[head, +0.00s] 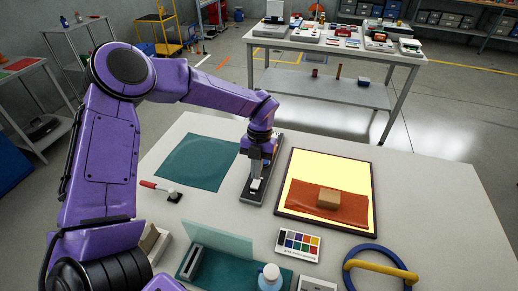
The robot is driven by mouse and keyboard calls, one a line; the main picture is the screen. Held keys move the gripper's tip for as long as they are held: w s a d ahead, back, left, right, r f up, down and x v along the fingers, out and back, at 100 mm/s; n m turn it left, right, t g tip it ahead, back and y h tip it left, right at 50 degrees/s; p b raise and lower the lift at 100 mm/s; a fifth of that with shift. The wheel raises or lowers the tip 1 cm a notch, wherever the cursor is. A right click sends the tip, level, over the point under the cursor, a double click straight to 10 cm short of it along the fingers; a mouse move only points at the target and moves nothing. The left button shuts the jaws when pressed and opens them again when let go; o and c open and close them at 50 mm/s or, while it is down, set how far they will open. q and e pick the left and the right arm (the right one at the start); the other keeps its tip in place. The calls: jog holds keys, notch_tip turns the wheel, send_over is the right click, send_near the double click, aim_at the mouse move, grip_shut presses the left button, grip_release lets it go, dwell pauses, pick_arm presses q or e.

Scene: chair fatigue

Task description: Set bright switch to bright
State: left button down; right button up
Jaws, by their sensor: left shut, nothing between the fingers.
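A long dark switch base (278,158) lies on the table just left of a lit panel. A small pale piece (255,185) shows near its front end; I cannot read its setting. My left gripper (257,178) points down over the switch base, shut and empty, with its tips at or just above the pale piece. I cannot tell whether they touch. The panel (332,165) glows pale yellow inside a dark frame. My right gripper is not in view.
On the panel lie a red-brown sheet (300,198) and a tan block (328,198). A teal mat (195,160) and a red-handled tool (160,188) are to the left. A colour chart (298,243), a bottle (270,277) and a blue ring (350,262) are in front.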

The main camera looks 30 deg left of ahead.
pick_arm(q)
jog(key=v, duration=0.1)
jog(key=p+v, duration=0.1)
jog(key=v, duration=0.1)
jog(key=shift+s+d+r+p, duration=0.15)
jog(key=shift+s+r+p, duration=0.1)
jog(key=shift+r+p, duration=0.1)
jog(key=shift+w+r+b, duration=0.15)
jog(key=shift+w+b, duration=0.3)
jog(key=shift+b, duration=0.45)
jog(key=w+b+v, duration=0.1)
jog(key=v, duration=0.7)
jog(key=shift+a, duration=0.4)
jog(key=shift+w, duration=0.15)
